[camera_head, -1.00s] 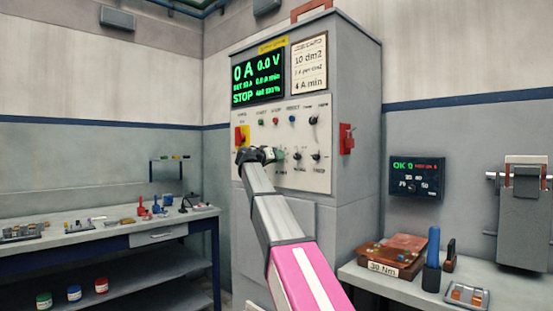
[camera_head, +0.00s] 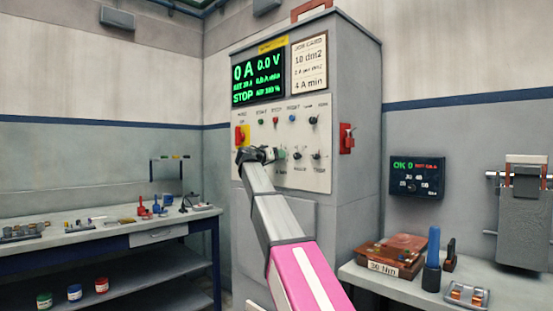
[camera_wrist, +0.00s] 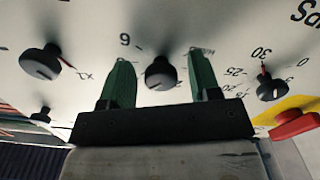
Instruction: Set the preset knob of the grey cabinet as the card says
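The grey cabinet (camera_head: 357,170) stands in the middle of the head view with a pale panel of knobs and buttons. Its card (camera_head: 309,65) reads "10 dm2", a small blurred middle line, and "4 A min". Its display (camera_head: 257,78) shows 0 A, 0.0 V and STOP in green. My gripper (camera_head: 268,154) is at the lower left of the panel. In the wrist view my gripper (camera_wrist: 158,62) has its two green fingers apart, one on each side of a black knob (camera_wrist: 161,74); contact is not visible. I cannot tell which knob is labelled preset.
In the wrist view another black knob (camera_wrist: 40,62) is at left and a scaled knob (camera_wrist: 272,89) at right, near a red switch (camera_wrist: 296,124). A red lever (camera_head: 346,138) projects from the cabinet's side. Benches with tools stand left (camera_head: 130,239) and right (camera_head: 390,287).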

